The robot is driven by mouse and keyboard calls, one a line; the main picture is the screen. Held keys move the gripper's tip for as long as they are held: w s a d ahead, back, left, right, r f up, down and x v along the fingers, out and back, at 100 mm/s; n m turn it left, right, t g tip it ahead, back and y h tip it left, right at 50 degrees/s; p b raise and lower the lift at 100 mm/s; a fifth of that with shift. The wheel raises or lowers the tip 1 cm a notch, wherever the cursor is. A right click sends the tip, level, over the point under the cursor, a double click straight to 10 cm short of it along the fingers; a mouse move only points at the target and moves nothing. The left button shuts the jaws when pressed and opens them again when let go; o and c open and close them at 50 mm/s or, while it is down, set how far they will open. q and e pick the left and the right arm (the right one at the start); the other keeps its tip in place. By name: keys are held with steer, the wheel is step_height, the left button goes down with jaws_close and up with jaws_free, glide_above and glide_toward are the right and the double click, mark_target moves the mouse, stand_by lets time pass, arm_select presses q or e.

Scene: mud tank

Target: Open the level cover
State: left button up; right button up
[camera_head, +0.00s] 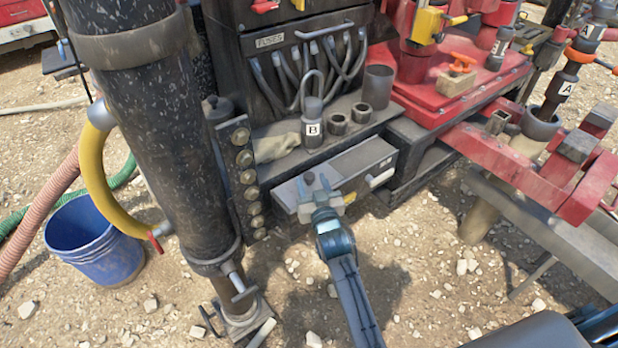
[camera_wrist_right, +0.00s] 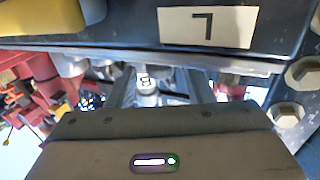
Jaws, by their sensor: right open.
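A low grey box (camera_head: 355,164) with a flat top and a white bar handle (camera_head: 380,179) sits under the ledge in the middle of the head view. I cannot tell for sure which part of it is the level cover. My right gripper (camera_head: 314,186) is open at the left part of the box front, and its fingers overlap the box edge in the picture. I cannot tell if they touch it. My left gripper is not in view.
A bottle marked B (camera_head: 312,122), a cloth (camera_head: 277,146) and dark cups (camera_head: 378,87) stand on the ledge above. A thick dark post (camera_head: 165,130) and a bolted plate (camera_head: 243,170) are close on the left. Red machinery (camera_head: 440,85) is at right. Gravel is open in front.

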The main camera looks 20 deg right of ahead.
mark_target(311, 180)
steer(key=shift+w+d, duration=0.1)
steer(key=shift+w, duration=1.4)
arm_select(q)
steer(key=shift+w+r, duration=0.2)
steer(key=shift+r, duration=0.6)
